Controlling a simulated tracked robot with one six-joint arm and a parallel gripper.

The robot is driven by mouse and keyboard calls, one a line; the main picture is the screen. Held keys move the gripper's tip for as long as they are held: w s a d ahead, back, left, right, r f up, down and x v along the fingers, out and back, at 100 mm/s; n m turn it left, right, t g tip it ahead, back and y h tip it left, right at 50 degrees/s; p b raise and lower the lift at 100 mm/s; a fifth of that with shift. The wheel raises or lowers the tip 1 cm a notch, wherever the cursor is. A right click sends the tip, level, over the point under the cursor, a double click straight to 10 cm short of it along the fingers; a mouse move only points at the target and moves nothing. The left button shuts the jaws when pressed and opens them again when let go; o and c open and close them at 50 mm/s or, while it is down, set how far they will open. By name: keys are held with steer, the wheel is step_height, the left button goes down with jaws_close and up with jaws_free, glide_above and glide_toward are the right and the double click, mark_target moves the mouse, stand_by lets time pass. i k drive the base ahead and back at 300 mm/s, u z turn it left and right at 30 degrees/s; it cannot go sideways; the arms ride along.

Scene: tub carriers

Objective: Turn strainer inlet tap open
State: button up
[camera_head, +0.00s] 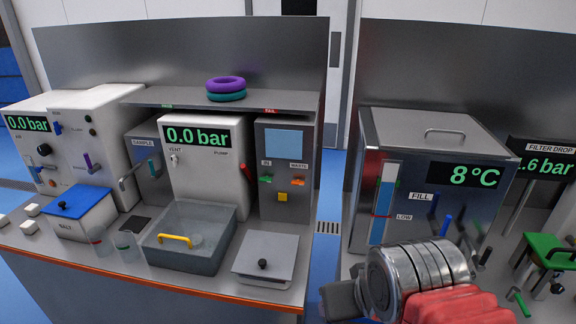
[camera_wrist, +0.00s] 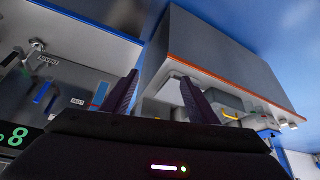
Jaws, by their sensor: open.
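No label that I can read names the strainer inlet tap, so I cannot tell which handle it is. On the right bench in the head view, a blue lever (camera_head: 447,225), a black lever (camera_head: 485,258) and a green lever (camera_head: 519,302) stand near a green-topped fitting (camera_head: 548,250). In the wrist view, a blue handle (camera_wrist: 42,92) is at the left, apart from my gripper. My gripper (camera_wrist: 158,78) is open, with two dark fingers spread and nothing between them. In the head view my arm hides part of the right bench.
A steel tank (camera_head: 465,145) showing 8 °C stands behind the levers. A filter drop display (camera_head: 545,165) stands at the far right. The left bench carries a grey basin (camera_head: 165,258), a blue-lidded box (camera_head: 80,215) and display cabinets. A floor gap (camera_head: 328,240) separates the benches.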

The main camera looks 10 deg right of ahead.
mark_target(265, 179)
steer(key=u, duration=0.25)
steer(key=k, duration=0.6)
steer(key=u, duration=0.5)
steer(key=k, duration=0.75)
steer(key=u, duration=0.45)
steer(key=i, duration=1.25)
steer(key=u, duration=0.45)
